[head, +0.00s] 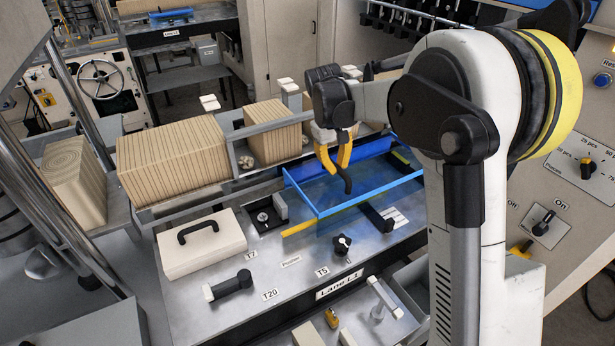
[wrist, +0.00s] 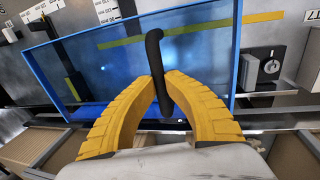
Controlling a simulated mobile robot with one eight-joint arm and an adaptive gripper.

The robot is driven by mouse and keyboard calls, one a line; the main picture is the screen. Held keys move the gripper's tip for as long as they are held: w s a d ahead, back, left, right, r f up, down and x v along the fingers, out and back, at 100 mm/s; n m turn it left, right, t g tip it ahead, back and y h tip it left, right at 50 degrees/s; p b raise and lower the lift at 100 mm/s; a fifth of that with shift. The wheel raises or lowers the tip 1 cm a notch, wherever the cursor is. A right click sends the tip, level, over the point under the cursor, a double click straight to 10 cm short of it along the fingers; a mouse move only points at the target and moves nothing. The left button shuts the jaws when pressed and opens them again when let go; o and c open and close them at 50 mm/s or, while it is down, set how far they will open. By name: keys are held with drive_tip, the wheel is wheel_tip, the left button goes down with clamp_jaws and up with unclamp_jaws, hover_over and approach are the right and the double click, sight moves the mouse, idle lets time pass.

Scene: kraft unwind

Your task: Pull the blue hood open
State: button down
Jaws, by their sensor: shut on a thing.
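The blue hood (head: 370,196) is a clear, blue-tinted panel in a blue frame over the right part of the metal bench. It fills much of the wrist view too, its frame (wrist: 236,50) reaching up the right side. I cannot tell how far it is raised. My gripper (head: 341,163) has yellow fingers and is above the hood. In the wrist view its fingers (wrist: 166,82) are shut on a black curved handle (wrist: 154,48), which sticks out past the fingertips. The handle also shows below the fingers in the head view (head: 348,184). Where it joins the hood is unclear.
A white lid with a black handle (head: 203,243) lies left of the hood. A black lever (head: 232,286) and a black knob (head: 342,243) stand on the bench front. Wrapped kraft stacks (head: 173,160) sit behind. A control panel (head: 570,190) stands at the right.

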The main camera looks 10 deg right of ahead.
drive_tip(key=w+d, duration=0.1)
drive_tip(key=d, duration=0.4)
drive_tip(key=w+d, duration=0.2)
drive_tip(key=d, duration=0.4)
drive_tip(key=w+d, duration=0.2)
drive_tip(key=d, duration=0.4)
drive_tip(key=shift+w+d+f, duration=0.1)
drive_tip(key=shift+w, duration=0.15)
drive_tip(key=c, duration=1.4)
unclamp_jaws()
wheel_tip(320, 180, up, 12)
drive_tip(key=a, duration=0.2)
drive_tip(key=shift+s+a, duration=0.15)
drive_tip(key=shift+s, duration=0.2)
drive_tip(key=shift+f, duration=0.1)
